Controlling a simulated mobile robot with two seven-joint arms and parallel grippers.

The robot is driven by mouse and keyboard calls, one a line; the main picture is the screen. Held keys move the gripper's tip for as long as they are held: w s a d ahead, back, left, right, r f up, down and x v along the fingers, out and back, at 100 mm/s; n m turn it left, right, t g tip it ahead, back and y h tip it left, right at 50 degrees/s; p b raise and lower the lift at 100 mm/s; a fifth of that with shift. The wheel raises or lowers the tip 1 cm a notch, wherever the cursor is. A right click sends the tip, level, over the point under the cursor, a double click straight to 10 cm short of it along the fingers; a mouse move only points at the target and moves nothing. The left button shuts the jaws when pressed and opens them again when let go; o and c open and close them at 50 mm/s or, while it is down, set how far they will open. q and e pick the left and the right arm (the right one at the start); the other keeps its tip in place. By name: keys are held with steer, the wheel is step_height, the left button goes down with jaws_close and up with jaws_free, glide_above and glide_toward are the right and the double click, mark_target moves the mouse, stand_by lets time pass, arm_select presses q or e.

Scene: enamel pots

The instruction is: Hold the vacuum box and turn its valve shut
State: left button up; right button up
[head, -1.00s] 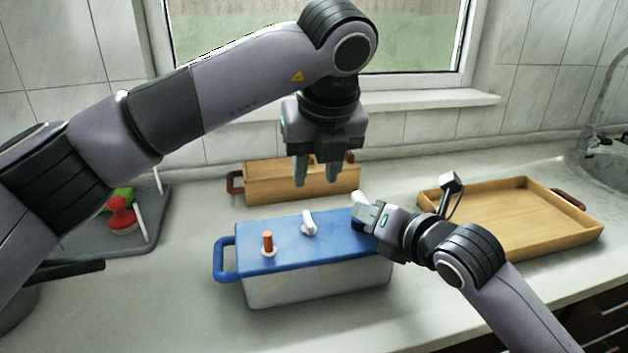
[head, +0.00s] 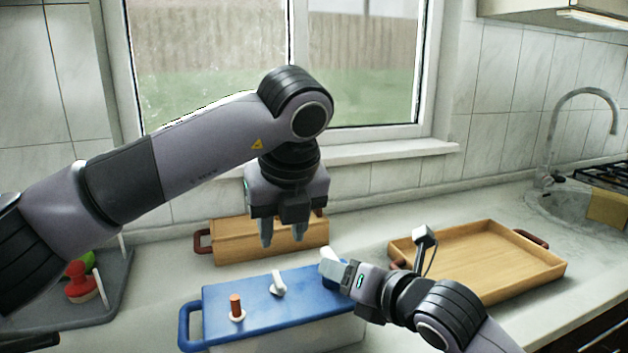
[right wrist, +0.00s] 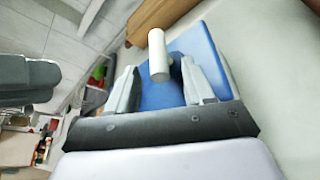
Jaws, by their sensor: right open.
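The vacuum box (head: 222,297) has a blue lid, a pale body and a blue handle on its left end; its lower front is cut off by the picture's bottom edge. A white lever (head: 278,284), seemingly the valve, and an orange-brown peg (head: 236,306) stand on the lid. My left gripper (head: 282,238) hangs open and empty above and behind the lid, pointing down. My right gripper (head: 331,268) is over the lid's right part, pointing left. In the right wrist view a white cylinder (right wrist: 158,54) shows between its open fingers; whether it is that lever is unclear.
A wooden box (head: 270,240) stands behind the vacuum box. A wooden tray (head: 480,262) lies to the right, near the sink tap (head: 583,93). A grey tray (head: 112,290) with a red item (head: 80,283) is at the left. A window closes off the back.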

steer(key=v, duration=1)
step_height(320, 180, up, 6)
steer(key=p, duration=0.7)
steer(key=shift+s, duration=0.25)
steer(key=shift+d, duration=0.1)
